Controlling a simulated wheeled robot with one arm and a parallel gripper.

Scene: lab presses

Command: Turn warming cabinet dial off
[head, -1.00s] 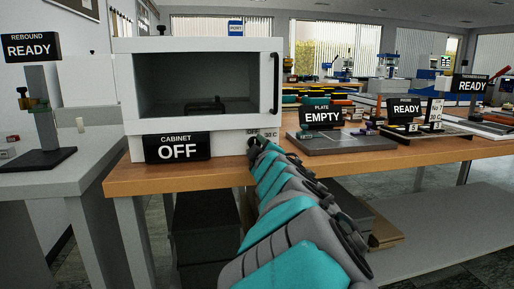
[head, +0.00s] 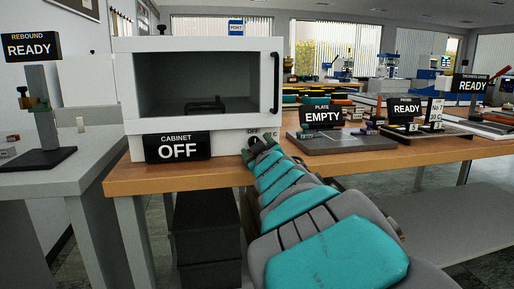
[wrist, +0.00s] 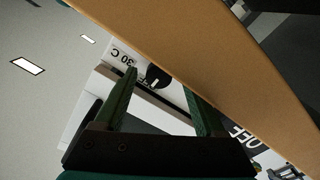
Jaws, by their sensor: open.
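The white warming cabinet (head: 122,88) stands on the wooden bench, with a dark window and a side handle. Its sign (head: 178,147) reads "CABINET OFF". In the wrist view, the round black dial (wrist: 157,75) has a white mark at its lower edge, beside "30 C" and a partly covered "OFF" label. My gripper (wrist: 161,79) is open, its two green fingers on either side of the dial in the picture; I cannot tell whether they touch it. In the head view, my gripper (head: 256,147) is at the lower right front of the cabinet, hiding the dial.
The wooden bench (head: 232,176) edge runs close beneath my gripper and fills the upper right of the wrist view. Right of the cabinet lies a grey plate (head: 335,145) with an "EMPTY" sign (head: 320,117). A rebound stand (head: 42,110) is on the left.

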